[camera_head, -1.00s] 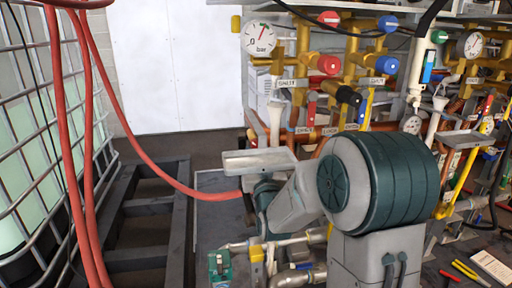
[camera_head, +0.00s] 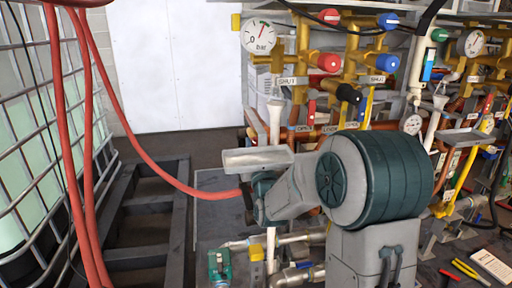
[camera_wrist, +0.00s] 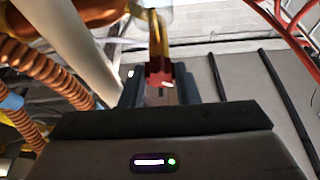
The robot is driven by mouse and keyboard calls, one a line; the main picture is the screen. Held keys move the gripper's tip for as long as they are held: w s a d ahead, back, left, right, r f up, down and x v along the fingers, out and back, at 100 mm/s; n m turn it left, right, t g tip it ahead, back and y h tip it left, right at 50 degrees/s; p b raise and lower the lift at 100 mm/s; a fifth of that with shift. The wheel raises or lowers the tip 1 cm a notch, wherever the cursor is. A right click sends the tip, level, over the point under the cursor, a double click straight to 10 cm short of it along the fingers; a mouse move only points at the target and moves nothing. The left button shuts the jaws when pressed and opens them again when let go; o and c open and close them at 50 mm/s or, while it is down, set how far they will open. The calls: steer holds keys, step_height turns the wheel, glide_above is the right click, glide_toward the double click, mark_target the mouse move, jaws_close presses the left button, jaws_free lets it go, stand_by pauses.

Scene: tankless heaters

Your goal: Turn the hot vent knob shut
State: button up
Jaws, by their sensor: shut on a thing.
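In the wrist view, the two dark fingers of my gripper (camera_wrist: 158,92) are closed on a small red knob (camera_wrist: 158,72). The knob sits at the end of a yellow-brass stem and is partly hidden between the fingers. I cannot read a label on it, so I cannot tell from its marking whether it is the hot vent knob. In the head view, my gripper and the held knob are hidden behind my arm and the pipework.
Red hoses (camera_head: 140,150) hang at left beside a caged tank (camera_head: 30,150).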

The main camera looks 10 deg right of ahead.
steer(key=shift+f, duration=0.1)
steer(key=m+h+b, duration=0.1)
steer(key=m+b, duration=0.1)
steer(key=m+h+b, duration=0.1)
steer(key=m+b, duration=0.1)
steer(key=m, duration=0.1)
steer(key=shift+a+f+h, duration=0.1)
steer(key=shift+h, duration=0.2)
steer(key=m+g+h+b, duration=0.1)
steer(key=m, duration=0.2)
steer(key=m+g+h+b, duration=0.1)
steer(key=m+b, duration=0.1)
steer(key=m, duration=0.2)
steer(key=shift+r+h+b, duration=0.2)
steer(key=shift+h+b, duration=0.1)
steer(key=shift+h, duration=0.1)
steer(key=shift+m, duration=0.4)
steer(key=o, duration=0.7)
steer(key=shift+s+a, duration=0.1)
steer(key=p+v, duration=0.1)
steer(key=v, duration=1.2)
steer(key=shift+s+a+p, duration=0.2)
steer(key=shift+s+p, duration=0.1)
